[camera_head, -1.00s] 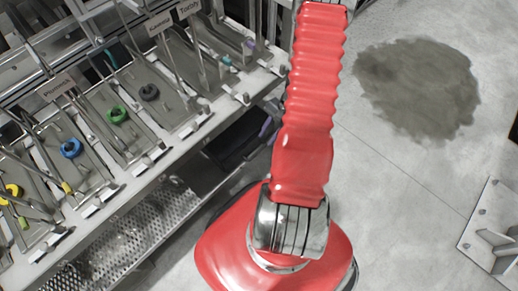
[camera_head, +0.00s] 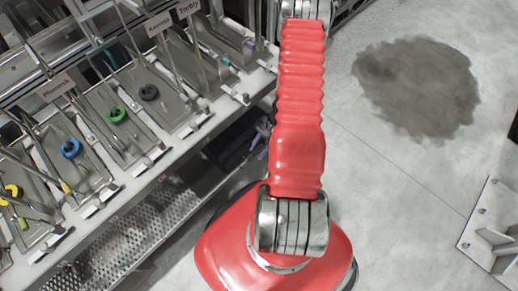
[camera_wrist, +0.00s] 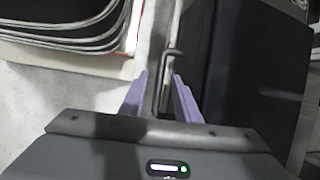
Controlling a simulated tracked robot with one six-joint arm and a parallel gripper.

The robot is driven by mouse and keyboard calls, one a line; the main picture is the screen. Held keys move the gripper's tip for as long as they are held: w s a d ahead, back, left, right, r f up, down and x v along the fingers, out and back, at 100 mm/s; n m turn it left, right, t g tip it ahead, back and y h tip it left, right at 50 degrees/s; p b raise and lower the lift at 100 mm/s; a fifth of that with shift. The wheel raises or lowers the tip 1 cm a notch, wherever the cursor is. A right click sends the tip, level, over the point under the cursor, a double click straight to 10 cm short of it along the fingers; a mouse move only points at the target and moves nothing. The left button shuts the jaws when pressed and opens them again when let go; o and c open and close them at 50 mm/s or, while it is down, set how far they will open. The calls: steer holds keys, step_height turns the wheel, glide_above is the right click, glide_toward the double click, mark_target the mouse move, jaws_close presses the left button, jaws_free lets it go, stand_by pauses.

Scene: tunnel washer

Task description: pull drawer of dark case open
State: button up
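The dark case (camera_head: 232,140) sits in shadow under the bench in the head view, left of my red arm. In the wrist view its dark face (camera_wrist: 235,60) fills the upper right. A thin metal bar with a hooked end (camera_wrist: 172,52), looking like a drawer handle, runs down between the two purple fingers of my gripper (camera_wrist: 161,78). The fingers stand apart; I cannot tell whether either touches the bar. In the head view the purple fingers (camera_head: 257,145) show beside the case, with the rest of my gripper hidden behind my arm.
The bench (camera_head: 150,180) above the case carries sloped trays with blue, green and dark rings. A perforated metal shelf (camera_head: 130,225) lies below it. A metal bracket plate (camera_head: 488,225) is at the right. Open concrete floor with a dark stain (camera_head: 420,85) lies right of my arm.

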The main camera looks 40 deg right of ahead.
jaws_close()
stand_by(0.5)
